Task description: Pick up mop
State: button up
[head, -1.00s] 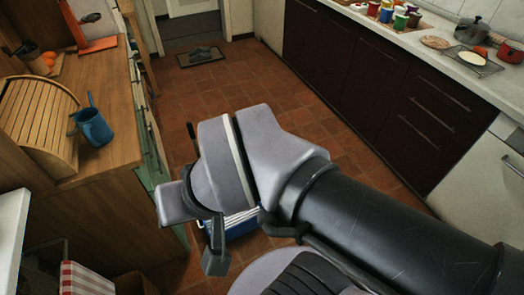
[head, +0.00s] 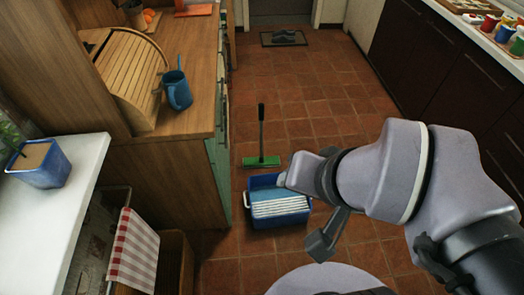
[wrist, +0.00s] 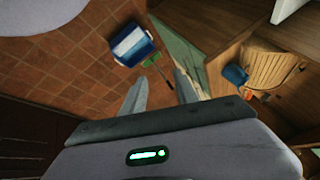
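The mop (head: 261,140) has a flat green head and a dark handle. Its head is on the tiled floor, beyond a blue bucket (head: 253,222) and beside the wooden cabinet. I cannot tell whether the handle leans or lies. In the wrist view the mop's green head (wrist: 152,61) is next to the bucket (wrist: 124,58), and part of the handle shows beyond the gap between the fingers. My gripper (wrist: 161,76) is open, with two grey fingers apart and nothing between them. It is above and apart from the mop.
The wooden cabinet (head: 170,160) holds a blue watering can (head: 178,92) and a slatted bread box (head: 132,72). Dark cabinets (head: 400,45) line the right. A doormat (head: 284,38) lies at the back. The middle floor is open.

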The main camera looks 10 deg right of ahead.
aim_at(261, 162)
jog(key=i+l+u, duration=0.3)
jog(key=i+l, duration=0.2)
jog(key=l, duration=0.2)
jog(key=i+l+u, duration=0.15)
jog(key=l, duration=0.25)
jog(key=i+l+u, duration=0.15)
jog(key=i+l, duration=0.15)
jog(key=l, duration=0.15)
jog(key=i+l+u, duration=0.1)
jog(key=l, duration=0.35)
jog(key=i+l+u, duration=0.15)
jog(key=i+l, duration=0.15)
jog(key=l, duration=0.15)
jog(key=i+l+u, duration=0.15)
jog(key=l, duration=0.3)
jog(key=i+l+u, duration=0.15)
jog(key=l, duration=0.35)
jog(key=i+l+u, duration=0.2)
jog(key=u, duration=0.2)
jog(key=i+l+u, duration=0.2)
jog(key=u, duration=0.2)
jog(key=i+l+u, duration=0.15)
jog(key=l+u, duration=0.25)
jog(key=i+l+u, duration=0.1)
jog(key=l+u, duration=1.1)
